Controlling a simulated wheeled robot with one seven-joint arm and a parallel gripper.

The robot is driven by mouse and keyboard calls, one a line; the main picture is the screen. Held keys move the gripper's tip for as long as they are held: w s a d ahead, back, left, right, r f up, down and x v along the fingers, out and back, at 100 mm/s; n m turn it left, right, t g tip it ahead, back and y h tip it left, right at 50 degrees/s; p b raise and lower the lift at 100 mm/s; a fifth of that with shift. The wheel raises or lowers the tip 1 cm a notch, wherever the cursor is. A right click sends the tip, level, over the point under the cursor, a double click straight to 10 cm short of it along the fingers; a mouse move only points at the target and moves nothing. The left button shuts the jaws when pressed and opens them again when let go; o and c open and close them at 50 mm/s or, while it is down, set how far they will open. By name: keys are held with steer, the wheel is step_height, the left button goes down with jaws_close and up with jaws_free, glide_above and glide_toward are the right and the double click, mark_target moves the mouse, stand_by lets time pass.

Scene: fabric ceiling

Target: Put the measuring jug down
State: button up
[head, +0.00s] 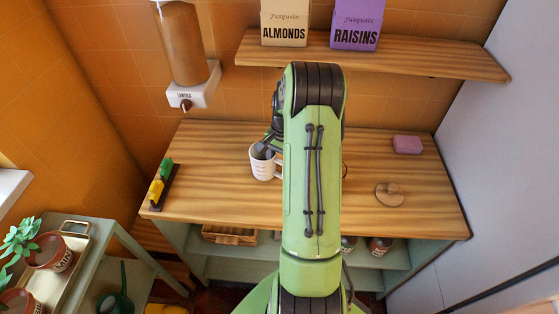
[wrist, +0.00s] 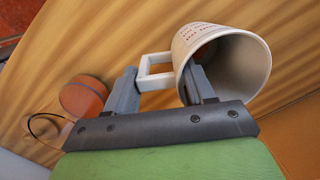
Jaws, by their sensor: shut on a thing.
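The measuring jug (head: 263,166) is a white cup with reddish markings, just left of my arm over the wooden counter (head: 225,200). It also shows in the wrist view (wrist: 255,62), with its open mouth toward the camera. My gripper (head: 266,148) is shut on the jug at its handle side. In the wrist view my gripper (wrist: 160,75) has one finger outside the handle and the other at the jug's mouth. In the head view the jug looks upright. I cannot tell whether its base touches the counter.
A pink block (head: 407,145) and a round wooden piece (head: 389,194) lie on the right. A black holder with yellow and green items (head: 160,186) is at the left edge. A terracotta-coloured round thing (wrist: 84,96) is near my gripper. A shelf (head: 410,57) and dispenser (head: 187,80) hang above.

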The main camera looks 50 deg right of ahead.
steer(key=shift+f+b, duration=0.35)
steer(key=shift+f, duration=0.1)
steer(key=o, duration=1.3)
steer(key=shift+o, duration=0.2)
steer(key=shift+r, duration=0.1)
step_height(320, 180, up, 16)
steer(key=d+p, duration=0.1)
steer(key=shift+s+d+f+p, duration=0.15)
steer(key=shift+d+f+p, duration=0.1)
steer(key=shift+d+p, duration=0.1)
